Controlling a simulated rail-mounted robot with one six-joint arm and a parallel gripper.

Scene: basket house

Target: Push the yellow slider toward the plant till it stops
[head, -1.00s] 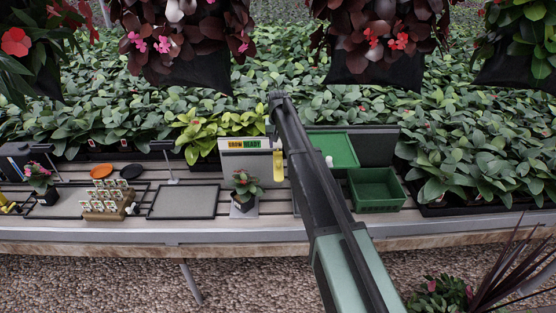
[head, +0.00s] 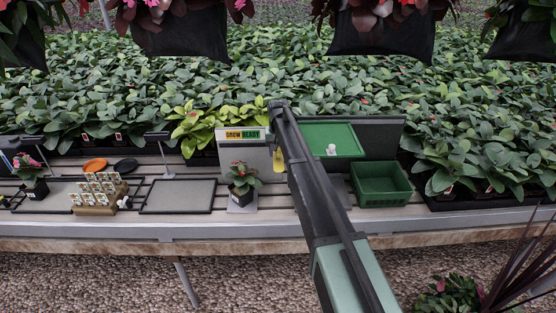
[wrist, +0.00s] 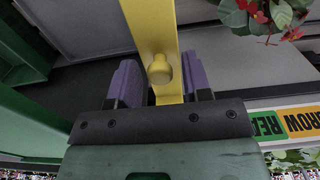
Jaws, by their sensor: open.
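The yellow slider (head: 278,161) stands upright at the right edge of a grey panel with a GROW READY sign (head: 242,134), partly hidden by my arm in the head view. In the wrist view it is a yellow bar (wrist: 150,28) with a rounded knob (wrist: 160,70). My gripper (wrist: 160,80) is open, its purple fingers on either side of the knob. I cannot tell whether they touch it. The potted plant (head: 241,177) with red flowers stands in front of the panel, left of the slider; its leaves show at the upper right in the wrist view (wrist: 262,14).
A green bin (head: 381,184) and a green board with a white knob (head: 332,149) lie right of the slider. Left are a flat grey tray (head: 178,196) and a wooden block with labels (head: 98,193). Dense foliage stands behind, with hanging pots above.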

